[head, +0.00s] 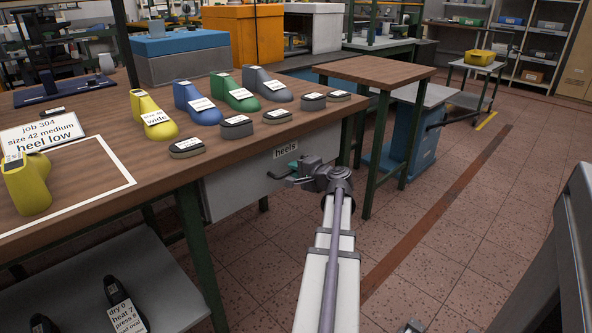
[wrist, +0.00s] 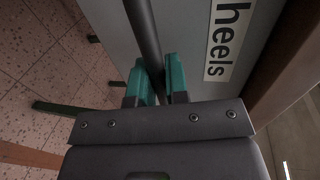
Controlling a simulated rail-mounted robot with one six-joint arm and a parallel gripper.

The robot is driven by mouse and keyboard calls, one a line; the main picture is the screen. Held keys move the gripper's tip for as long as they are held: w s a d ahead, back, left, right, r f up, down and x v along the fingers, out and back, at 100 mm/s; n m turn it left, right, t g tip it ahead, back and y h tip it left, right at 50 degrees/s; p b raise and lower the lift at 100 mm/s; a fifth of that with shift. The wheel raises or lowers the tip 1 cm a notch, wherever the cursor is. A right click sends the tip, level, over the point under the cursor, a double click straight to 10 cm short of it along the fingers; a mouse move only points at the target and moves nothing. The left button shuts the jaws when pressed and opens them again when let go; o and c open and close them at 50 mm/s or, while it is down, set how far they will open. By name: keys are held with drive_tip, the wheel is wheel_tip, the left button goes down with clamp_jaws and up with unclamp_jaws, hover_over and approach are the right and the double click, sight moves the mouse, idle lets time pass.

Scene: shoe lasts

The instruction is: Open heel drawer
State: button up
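The heel drawer (head: 238,188) is a grey box front under the right part of the wooden bench, with a white "heels" label (head: 286,150). The label also shows large in the wrist view (wrist: 230,38). No open gap shows at the drawer's top. A dark bar handle (wrist: 145,35) runs along its front. My gripper (head: 288,173) is at the drawer front, below the label. In the wrist view its teal fingers (wrist: 159,80) lie on either side of the bar, apparently touching it, so the gripper looks shut on the handle.
The bench top (head: 75,122) holds coloured shoe lasts, several grey heel pieces and a job card (head: 40,135). A small wooden-topped table (head: 375,70) with green legs stands right of the drawer. The tiled floor (head: 450,215) to the right is open.

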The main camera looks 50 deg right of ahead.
clamp_jaws()
drive_tip(key=shift+s, duration=0.15)
